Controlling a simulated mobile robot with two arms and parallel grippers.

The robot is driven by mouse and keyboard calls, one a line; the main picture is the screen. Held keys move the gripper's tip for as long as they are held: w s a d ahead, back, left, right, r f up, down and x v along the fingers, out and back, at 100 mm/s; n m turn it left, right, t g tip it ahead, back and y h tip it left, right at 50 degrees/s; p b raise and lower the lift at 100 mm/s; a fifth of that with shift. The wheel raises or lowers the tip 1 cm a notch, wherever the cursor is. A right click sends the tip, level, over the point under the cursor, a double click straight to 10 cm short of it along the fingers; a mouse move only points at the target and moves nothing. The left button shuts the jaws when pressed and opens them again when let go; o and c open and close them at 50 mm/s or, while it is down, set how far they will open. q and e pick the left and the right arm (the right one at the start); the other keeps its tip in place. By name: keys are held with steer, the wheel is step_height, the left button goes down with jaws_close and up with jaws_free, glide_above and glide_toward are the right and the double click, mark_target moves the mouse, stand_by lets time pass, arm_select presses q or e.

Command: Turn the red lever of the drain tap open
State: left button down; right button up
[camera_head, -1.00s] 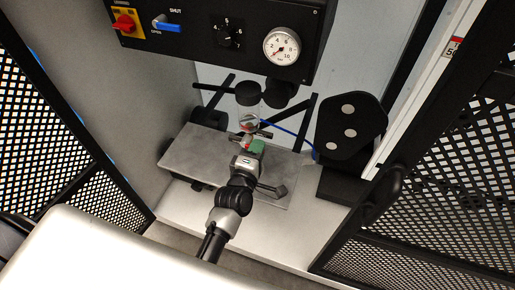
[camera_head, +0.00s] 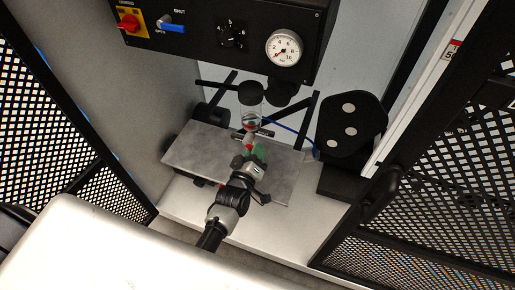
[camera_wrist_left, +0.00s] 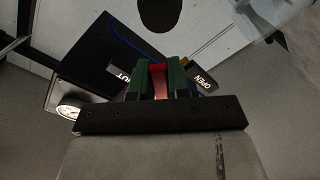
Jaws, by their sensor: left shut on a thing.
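The red lever (camera_wrist_left: 158,82) of the drain tap lies between the green finger pads of my left gripper (camera_wrist_left: 160,84) in the wrist view. The gripper is shut on it. A black label reading OPEN (camera_wrist_left: 203,80) shows beside the fingers, and another label ending in UT is partly hidden on their other side. In the head view my left gripper (camera_head: 257,152) is below the clear bowl (camera_head: 250,121), over the grey metal plate. Only a bit of red shows there; the tap body is mostly hidden. My right gripper is not in view.
A black panel (camera_head: 205,42) with a red-yellow switch (camera_head: 129,21), blue lever (camera_head: 171,26) and gauge (camera_head: 284,47) hangs above. The grey plate (camera_head: 195,150) lies under the arm. A black block (camera_head: 349,125) stands right. Perforated doors flank both sides.

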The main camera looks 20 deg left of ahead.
arm_select(q)
steer(key=shift+a+f+m+p, duration=0.25)
steer(key=shift+a+m, duration=0.25)
steer(key=shift+m, duration=1.1)
steer(key=shift+a+f+m+p, duration=0.25)
steer(key=shift+a+m, duration=0.25)
steer(key=shift+m, duration=1.1)
steer(key=shift+a+f+m+p, duration=0.25)
steer(key=shift+a+m, duration=0.25)
steer(key=shift+m, duration=1.1)
steer(key=c, duration=1.1)
jaws_free()
steer(key=s, duration=0.7)
steer(key=s+b, duration=0.1)
steer(key=s, duration=0.2)
steer(key=shift+s+a, duration=0.25)
steer(key=shift+s, duration=0.1)
